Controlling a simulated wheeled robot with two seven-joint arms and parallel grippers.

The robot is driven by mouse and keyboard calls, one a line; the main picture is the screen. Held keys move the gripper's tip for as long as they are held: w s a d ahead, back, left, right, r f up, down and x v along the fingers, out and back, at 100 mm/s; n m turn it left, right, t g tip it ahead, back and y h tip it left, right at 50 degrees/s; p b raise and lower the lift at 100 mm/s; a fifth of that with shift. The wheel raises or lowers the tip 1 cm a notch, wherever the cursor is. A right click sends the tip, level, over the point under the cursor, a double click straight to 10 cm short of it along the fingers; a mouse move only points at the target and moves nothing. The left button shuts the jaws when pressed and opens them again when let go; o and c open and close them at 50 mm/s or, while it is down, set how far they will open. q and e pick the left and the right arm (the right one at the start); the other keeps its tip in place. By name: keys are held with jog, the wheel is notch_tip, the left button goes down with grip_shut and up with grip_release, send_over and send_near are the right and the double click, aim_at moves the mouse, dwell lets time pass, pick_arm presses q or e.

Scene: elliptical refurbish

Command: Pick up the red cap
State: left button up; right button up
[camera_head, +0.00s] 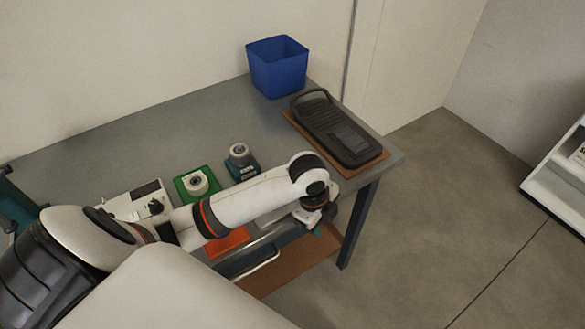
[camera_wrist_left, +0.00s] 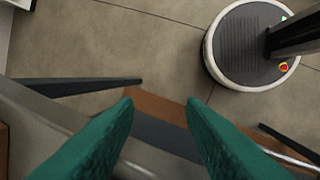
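I cannot make out a red cap for certain in either view. A flat orange-red piece (camera_head: 228,241) lies on the grey bench under my left forearm, which hides part of it. My left arm reaches across the front of the bench. Its gripper (camera_head: 316,228) hangs at the bench's front right edge, mostly hidden by the wrist in the head view. In the left wrist view the two green fingers of my left gripper (camera_wrist_left: 159,105) are spread wide with nothing between them. My right gripper is not in view.
Floor (camera_head: 440,220) is open at right.

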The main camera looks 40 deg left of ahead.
pick_arm(q)
jog(key=w+a+r+m, duration=0.2)
jog(key=a+r, duration=0.1)
jog(key=w+a+r+m+y, duration=0.1)
jog(key=w+a+r+m, duration=0.1)
jog(key=a, duration=0.1)
jog(key=w+a+r+m+g, duration=0.1)
jog(key=w+a+r+m, duration=0.1)
jog(key=w+a+r, duration=0.1)
jog(key=shift+r+y, duration=0.3)
jog(key=w+a+r+m, duration=0.2)
jog(key=a+r, duration=0.3)
jog(key=a, duration=0.1)
jog(key=shift+g, duration=0.4)
notch_tip(320, 180, down, 6)
jog(key=shift+d+r+p, duration=0.1)
jog(key=shift+r+p, duration=0.1)
jog(key=shift+p, duration=0.45)
jog(key=shift+f+p, duration=0.3)
jog(key=shift+f, duration=0.3)
notch_tip(320, 180, down, 4)
jog(key=shift+w+f+p, duration=0.15)
jog(key=shift+p, duration=0.35)
jog(key=c, duration=0.7)
